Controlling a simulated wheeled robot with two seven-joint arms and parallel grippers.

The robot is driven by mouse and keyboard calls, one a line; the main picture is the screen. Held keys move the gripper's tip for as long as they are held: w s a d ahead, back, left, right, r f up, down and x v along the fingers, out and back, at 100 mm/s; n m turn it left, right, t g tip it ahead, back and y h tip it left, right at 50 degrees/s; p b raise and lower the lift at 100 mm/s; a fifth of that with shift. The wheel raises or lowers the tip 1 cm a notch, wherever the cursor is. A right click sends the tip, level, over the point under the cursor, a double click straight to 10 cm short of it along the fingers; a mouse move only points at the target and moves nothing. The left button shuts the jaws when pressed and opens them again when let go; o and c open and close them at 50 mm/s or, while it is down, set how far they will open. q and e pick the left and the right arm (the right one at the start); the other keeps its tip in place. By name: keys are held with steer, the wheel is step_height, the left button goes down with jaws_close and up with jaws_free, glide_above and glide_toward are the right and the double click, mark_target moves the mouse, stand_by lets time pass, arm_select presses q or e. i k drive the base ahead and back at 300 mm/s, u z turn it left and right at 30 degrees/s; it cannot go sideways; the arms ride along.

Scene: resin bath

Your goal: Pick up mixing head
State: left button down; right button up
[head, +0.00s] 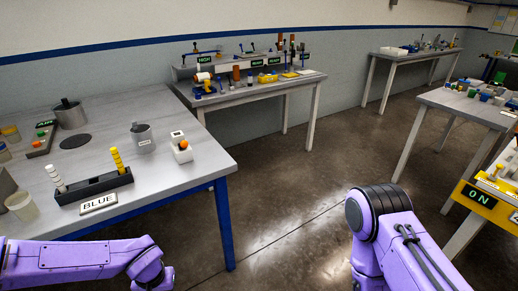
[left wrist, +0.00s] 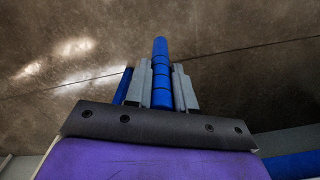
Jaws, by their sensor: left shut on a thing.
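In the left wrist view my left gripper (left wrist: 163,70) is shut on a blue ringed rod (left wrist: 160,48), which I take to be the mixing head. The rod sticks out past the fingertips, with bare floor behind it. In the head view a black rack (head: 93,188) on the left table holds a white ringed rod (head: 56,177) and a yellow ringed rod (head: 117,160). A "BLUE" sign (head: 99,204) lies in front of the rack. My left forearm shows at the lower left of the head view, but its gripper is out of that frame. My right gripper is out of view.
The left table (head: 190,180) also carries a metal cup (head: 143,138), a white device with an orange ball (head: 182,147), a pot (head: 70,115) and a clear cup (head: 22,206). Other benches stand behind and right. The floor (head: 290,190) between them is clear.

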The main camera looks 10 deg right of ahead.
mark_target(182, 156)
steer(key=z, duration=0.7)
steer(key=i, duration=4.6)
steer(key=u, duration=4.45)
